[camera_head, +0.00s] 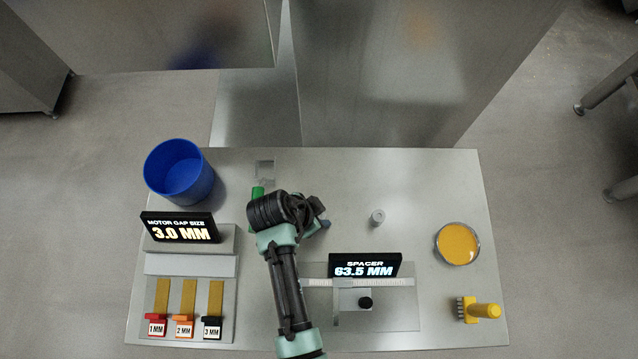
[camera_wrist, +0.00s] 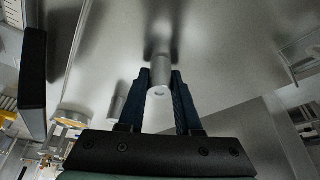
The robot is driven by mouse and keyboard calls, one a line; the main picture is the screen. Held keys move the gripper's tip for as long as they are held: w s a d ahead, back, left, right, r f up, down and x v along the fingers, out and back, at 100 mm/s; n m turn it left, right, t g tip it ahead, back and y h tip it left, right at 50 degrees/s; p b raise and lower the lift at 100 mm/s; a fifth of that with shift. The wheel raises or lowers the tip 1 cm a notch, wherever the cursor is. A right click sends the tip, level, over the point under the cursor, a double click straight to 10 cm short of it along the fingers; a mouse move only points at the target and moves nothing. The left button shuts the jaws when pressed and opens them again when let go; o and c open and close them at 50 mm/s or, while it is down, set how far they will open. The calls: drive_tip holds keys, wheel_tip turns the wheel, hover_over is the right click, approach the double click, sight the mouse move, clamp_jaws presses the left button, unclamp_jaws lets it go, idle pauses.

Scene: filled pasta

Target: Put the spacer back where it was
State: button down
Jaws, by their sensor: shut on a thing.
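My gripper (camera_wrist: 160,84) is shut on a grey metal cylinder, a spacer (camera_wrist: 160,72), held between its two dark fingertips in the wrist view. A dark shadow or reflection lies at the spacer's far end; I cannot tell whether it touches the surface. In the head view my arm hides the held spacer, and only a bluish fingertip shows. A second small grey cylinder (camera_head: 377,216) stands on the table right of my gripper. A display (camera_head: 364,266) reads "SPACER 63.5 MM" behind a measuring slide (camera_head: 343,303) with a black knob.
A blue cup (camera_head: 180,172) stands at the back left, with a green piece (camera_head: 257,193) beside my arm. A "3.0 MM" display (camera_head: 180,228) stands above several labelled gauges (camera_head: 184,310). A yellow dish (camera_head: 457,243) and yellow brush (camera_head: 480,309) are at right. The back right table (camera_head: 420,180) is clear.

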drive_tip(key=shift+f, duration=0.2)
drive_tip(key=c, duration=0.6)
unclamp_jaws()
drive_tip(key=shift+r, duration=0.2)
